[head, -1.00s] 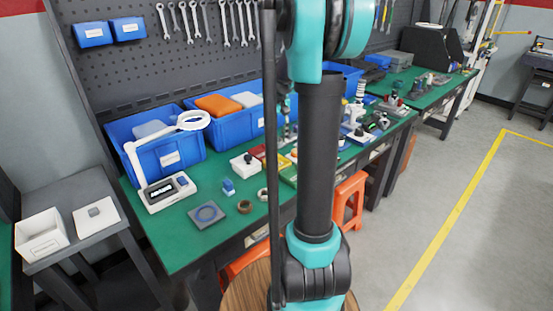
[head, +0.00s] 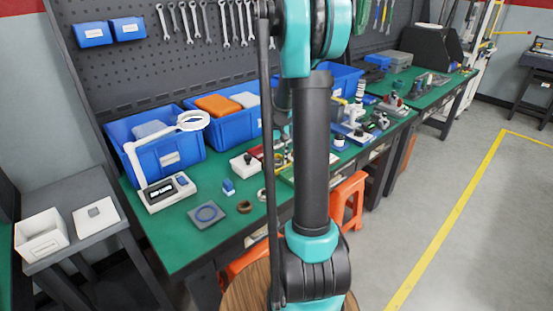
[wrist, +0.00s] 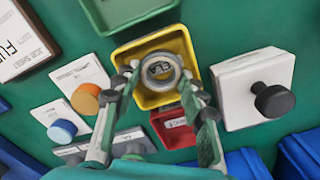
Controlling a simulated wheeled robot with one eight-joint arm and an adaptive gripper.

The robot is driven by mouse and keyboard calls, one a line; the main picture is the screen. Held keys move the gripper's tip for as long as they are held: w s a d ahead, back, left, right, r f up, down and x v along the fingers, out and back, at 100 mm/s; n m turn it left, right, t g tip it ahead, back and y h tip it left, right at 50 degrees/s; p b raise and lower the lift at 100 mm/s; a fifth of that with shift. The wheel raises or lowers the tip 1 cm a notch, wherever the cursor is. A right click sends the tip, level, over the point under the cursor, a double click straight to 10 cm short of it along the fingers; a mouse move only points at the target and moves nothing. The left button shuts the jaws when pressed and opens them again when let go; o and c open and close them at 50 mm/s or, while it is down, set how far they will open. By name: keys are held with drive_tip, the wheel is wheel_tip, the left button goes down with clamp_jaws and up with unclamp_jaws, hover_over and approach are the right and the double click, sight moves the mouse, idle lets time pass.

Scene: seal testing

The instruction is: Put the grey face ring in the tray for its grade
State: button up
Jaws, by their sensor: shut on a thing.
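In the wrist view my gripper (wrist: 162,82) is shut on the grey face ring (wrist: 161,54). The ring is held flat between the fingertips, over the yellow tray (wrist: 147,42). A label inside that tray partly shows through the ring's hole. I cannot tell the gap between ring and tray. A red tray (wrist: 180,138) lies on the near side of the yellow one and a green tray (wrist: 118,14) on the far side, each with a label. In the head view my gripper and the held ring are hidden behind my arm.
A white block with a black knob (wrist: 238,92) stands right of the yellow tray. Blocks with an orange knob (wrist: 86,98) and a blue knob (wrist: 62,130) are at left. On the bench are a brown ring (head: 244,206), a grey pad (head: 207,214) and a display device (head: 166,194).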

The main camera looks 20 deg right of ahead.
sight(277, 161)
drive_tip(key=shift+f, duration=0.1)
drive_tip(key=o, duration=0.8)
drive_tip(key=shift+o, duration=0.2)
wheel_tip(277, 161, up, 12)
